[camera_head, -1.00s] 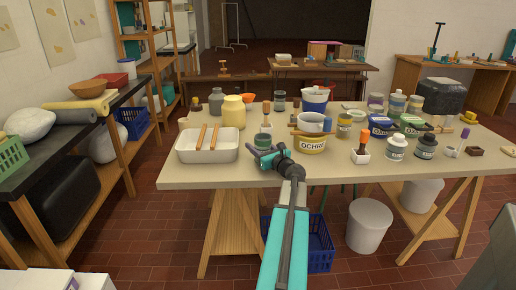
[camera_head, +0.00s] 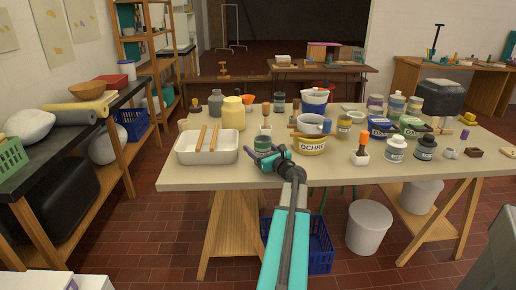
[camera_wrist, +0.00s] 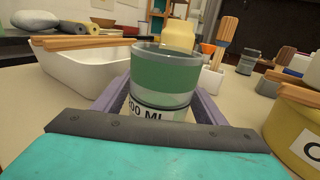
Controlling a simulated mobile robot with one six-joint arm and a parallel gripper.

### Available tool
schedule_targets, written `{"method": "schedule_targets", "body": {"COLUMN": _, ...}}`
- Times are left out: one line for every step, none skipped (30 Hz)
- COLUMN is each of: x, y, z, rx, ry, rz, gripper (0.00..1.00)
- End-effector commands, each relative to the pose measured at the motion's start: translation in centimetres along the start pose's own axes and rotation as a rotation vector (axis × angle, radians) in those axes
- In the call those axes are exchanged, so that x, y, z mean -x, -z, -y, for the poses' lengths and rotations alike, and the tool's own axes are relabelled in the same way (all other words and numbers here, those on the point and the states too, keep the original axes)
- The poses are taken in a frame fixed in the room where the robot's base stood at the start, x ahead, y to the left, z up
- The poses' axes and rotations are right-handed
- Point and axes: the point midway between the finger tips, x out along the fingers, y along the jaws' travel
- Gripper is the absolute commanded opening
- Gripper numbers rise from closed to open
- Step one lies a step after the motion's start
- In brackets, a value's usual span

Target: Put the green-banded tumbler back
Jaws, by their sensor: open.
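The green-banded tumbler (camera_wrist: 165,80) stands upright between the two fingers of my gripper (camera_wrist: 150,105) in the wrist view. It is clear glass with a wide green band, a grey rim and "ML" lettering low down. My gripper is open, with one finger on each side of the tumbler; contact cannot be told. The tumbler's base is hidden behind the gripper's front edge. In the head view, the tumbler (camera_head: 262,143) is at the table's front edge, right of the white tray, with my gripper (camera_head: 263,156) at it.
The white tray (camera_head: 179,156) with wooden sticks across it stands close on the left. A yellow ochre tub (camera_head: 311,146) is close on the right. A brush in a holder (camera_wrist: 224,45) stands just behind. Another banded glass (camera_head: 279,102) stands farther back.

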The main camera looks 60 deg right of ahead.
Motion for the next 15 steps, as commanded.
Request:
{"method": "schedule_targets", "body": {"x": 0.6, "y": 0.0, "z": -0.1, "rx": 0.0, "ry": 0.001, "rz": 0.0, "gripper": 0.65}}
{"method": "schedule_targets", "body": {"x": 0.8, "y": 0.0, "z": -0.1, "rx": 0.0, "ry": 0.001, "rz": 0.0, "gripper": 0.65}}
{"method": "schedule_targets", "body": {"x": 1.2, "y": 0.0, "z": -0.1, "rx": 0.0, "ry": 0.0, "rz": 0.0, "gripper": 0.65}}
{"method": "schedule_targets", "body": {"x": 1.6, "y": 0.0, "z": -0.1, "rx": 0.0, "ry": 0.0, "rz": 0.0, "gripper": 0.65}}
{"method": "schedule_targets", "body": {"x": 1.9, "y": 0.0, "z": -0.1, "rx": 0.0, "ry": 0.0, "rz": 0.0, "gripper": 0.65}}
{"method": "schedule_targets", "body": {"x": 2.4, "y": 0.0, "z": -0.1, "rx": 0.0, "ry": 0.001, "rz": 0.0, "gripper": 0.65}}
{"method": "schedule_targets", "body": {"x": 2.8, "y": 0.1, "z": -0.1, "rx": 0.0, "ry": 0.002, "rz": -0.001, "gripper": 0.65}}
{"method": "schedule_targets", "body": {"x": 3.2, "y": 0.1, "z": -0.1, "rx": 0.0, "ry": 0.002, "rz": -0.001, "gripper": 0.65}}
{"method": "schedule_targets", "body": {"x": 3.8, "y": 0.1, "z": -0.1, "rx": 0.0, "ry": 0.002, "rz": -0.001, "gripper": 0.65}}
{"method": "schedule_targets", "body": {"x": 4.2, "y": 0.1, "z": -0.1, "rx": 0.0, "ry": 0.001, "rz": -0.001, "gripper": 0.65}}
{"method": "schedule_targets", "body": {"x": 4.6, "y": 0.1, "z": -0.1, "rx": 0.0, "ry": 0.001, "rz": -0.001, "gripper": 0.65}}
{"method": "schedule_targets", "body": {"x": 5.1, "y": 0.1, "z": -0.1, "rx": 0.0, "ry": 0.002, "rz": -0.001, "gripper": 0.65}}
{"method": "schedule_targets", "body": {"x": 5.5, "y": 0.1, "z": -0.1, "rx": 0.0, "ry": 0.003, "rz": -0.001, "gripper": 0.65}}
{"method": "schedule_targets", "body": {"x": 6.0, "y": 0.1, "z": -0.1, "rx": 0.0, "ry": 0.003, "rz": -0.001, "gripper": 0.65}}
{"method": "schedule_targets", "body": {"x": 6.5, "y": 0.1, "z": -0.1, "rx": 0.0, "ry": 0.002, "rz": -0.001, "gripper": 0.65}}
